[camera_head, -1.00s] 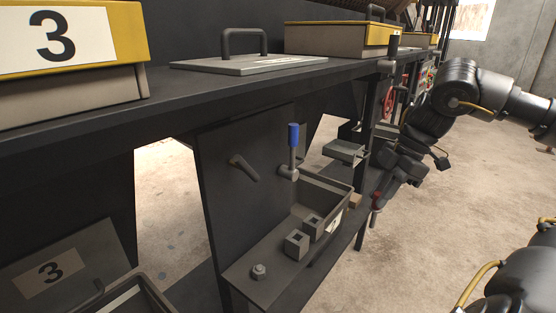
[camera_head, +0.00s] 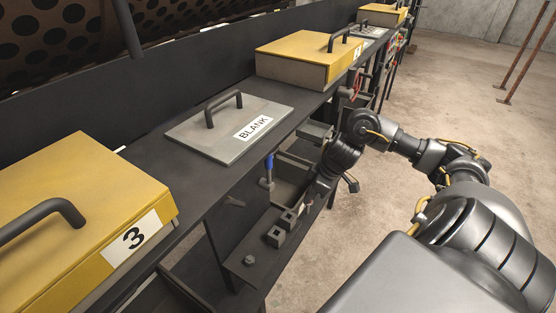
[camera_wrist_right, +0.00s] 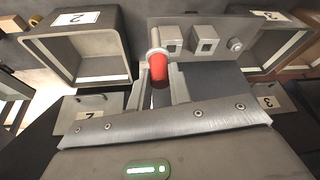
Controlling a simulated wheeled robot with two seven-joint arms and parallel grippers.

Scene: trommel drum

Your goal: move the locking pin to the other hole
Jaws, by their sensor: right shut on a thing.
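My right gripper (camera_head: 311,198) is beside the shelf under the walkway in the head view, its fingertips mostly hidden by the wrist. In the right wrist view, a red-handled pin (camera_wrist_right: 159,70) with a grey end stands between the fingers, and the gripper is shut on it. Beyond it are two grey blocks with square holes, a left one (camera_wrist_right: 172,39) and a right one (camera_wrist_right: 206,40). The blocks also show on the shelf in the head view, a nearer one (camera_head: 278,238) and a farther one (camera_head: 289,219). A blue-handled piece (camera_head: 268,170) stands upright behind them. My left gripper is out of view.
A bolt head (camera_head: 249,260) sits on the shelf near the blocks. Above are a plate marked BLANK (camera_head: 190,141) and a yellow box marked 3 (camera_head: 75,210). In the wrist view an open bin (camera_wrist_right: 88,48) is at left.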

